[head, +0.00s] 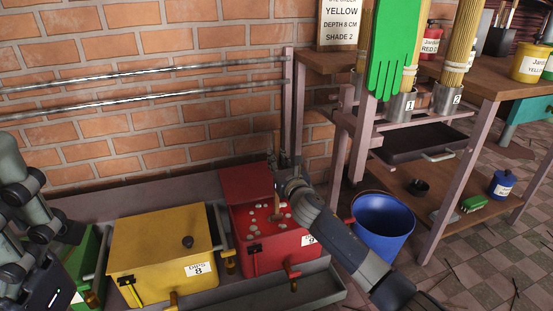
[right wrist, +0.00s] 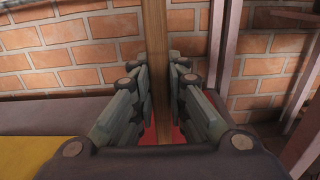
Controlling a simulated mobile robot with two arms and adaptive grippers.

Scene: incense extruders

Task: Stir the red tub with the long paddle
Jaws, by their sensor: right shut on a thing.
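The red tub (head: 286,246) stands in a grey trough at the lower middle of the head view. It holds red liquid with pale round spots on its surface. My right gripper (head: 278,168) is over the tub's back part and is shut on the wooden shaft of the long paddle (right wrist: 153,60). The shaft runs upright between the fingers in the right wrist view. In the head view the paddle (head: 278,208) goes down into the red liquid, and its lower end is hidden. My left arm shows at the left edge, but its gripper is not seen.
A yellow tub (head: 150,250) stands left of the red tub, with a green tub (head: 84,262) beyond it. A blue bucket (head: 382,228) is close on the right, beside a wooden rack (head: 449,185). Metal rails (head: 150,74) run along the brick wall.

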